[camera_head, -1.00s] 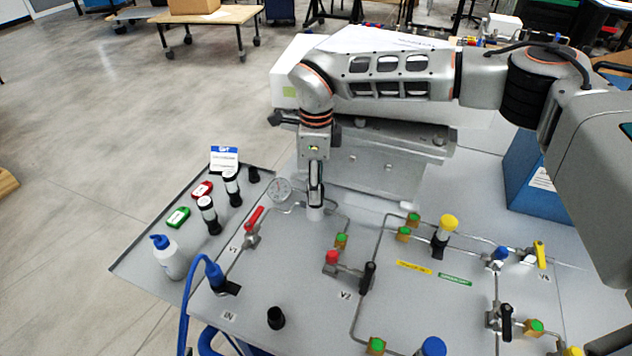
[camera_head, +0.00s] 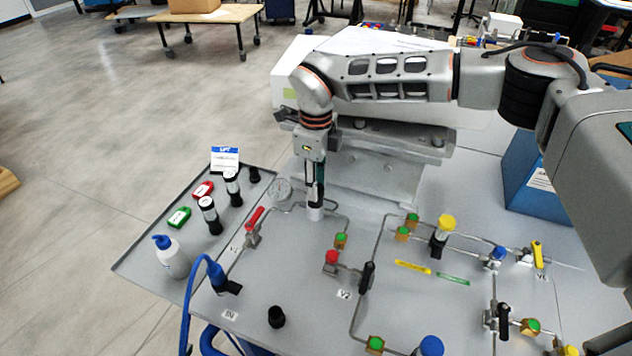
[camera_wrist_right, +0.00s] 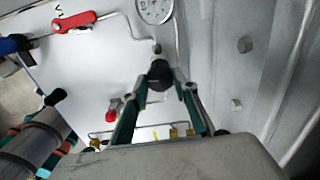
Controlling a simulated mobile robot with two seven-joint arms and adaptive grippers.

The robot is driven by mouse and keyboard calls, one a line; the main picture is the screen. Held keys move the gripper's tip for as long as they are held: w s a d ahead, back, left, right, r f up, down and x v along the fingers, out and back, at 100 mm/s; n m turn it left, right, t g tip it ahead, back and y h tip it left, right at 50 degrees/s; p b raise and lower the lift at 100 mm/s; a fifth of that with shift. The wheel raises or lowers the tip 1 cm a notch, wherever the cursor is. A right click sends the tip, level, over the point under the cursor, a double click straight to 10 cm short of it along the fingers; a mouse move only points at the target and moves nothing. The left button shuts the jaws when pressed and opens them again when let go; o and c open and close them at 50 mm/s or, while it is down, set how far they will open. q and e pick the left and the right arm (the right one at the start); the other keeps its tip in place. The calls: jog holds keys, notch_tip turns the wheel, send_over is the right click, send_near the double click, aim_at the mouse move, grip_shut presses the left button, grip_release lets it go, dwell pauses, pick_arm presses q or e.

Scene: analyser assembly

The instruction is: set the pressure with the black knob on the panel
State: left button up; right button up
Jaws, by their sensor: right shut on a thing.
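The black knob (camera_wrist_right: 160,76) shows in the right wrist view, between the fingertips of my right gripper (camera_wrist_right: 160,86). The gripper is shut on it. In the head view my right gripper (camera_head: 315,198) points straight down over the panel (camera_head: 290,270), and its fingers hide the knob. A pale round body (camera_head: 315,213) shows just below the fingertips. The round pressure gauge (camera_head: 281,189) stands to the left of the gripper; it also shows at the top of the right wrist view (camera_wrist_right: 155,8). Its reading is too small to tell. My left gripper is out of view.
A red-handled valve (camera_head: 254,220) is left of the gripper. A red-capped fitting (camera_head: 331,257) and a black-handled valve (camera_head: 367,275) are in front. A grey metal bracket (camera_head: 370,175) stands close behind. A squeeze bottle (camera_head: 171,256) stands on the left tray.

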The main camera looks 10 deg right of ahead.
jog(key=o, duration=1.1)
jog(key=shift+r, duration=0.1)
notch_tip(320, 180, up, 12)
jog(key=shift+s, duration=0.1)
